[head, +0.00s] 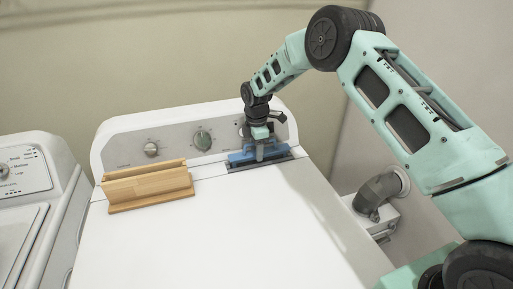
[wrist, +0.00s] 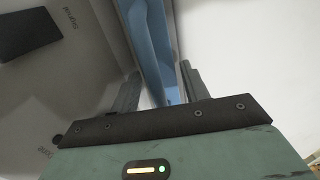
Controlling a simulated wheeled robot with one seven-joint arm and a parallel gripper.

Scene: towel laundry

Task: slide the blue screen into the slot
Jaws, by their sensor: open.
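The blue screen (head: 238,158) is on a dark grey base (head: 236,167) at the back right of the white machine top. My gripper (head: 262,152) points down over it, with the fingers at the screen. In the wrist view the blue screen (wrist: 147,40) runs between the two spread fingers of my gripper (wrist: 158,84), which are open on either side of it. Whether a finger touches it cannot be told. The wooden holder (head: 150,194), with a long slot between its upright boards, stands left on the same top. The screen's lower edge is partly hidden.
The machine's control panel (head: 170,134) with knobs rises just behind the holder and screen. A second machine (head: 30,175) stands at the left. A pipe (head: 378,192) comes from the wall at the right. The white top in front is clear.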

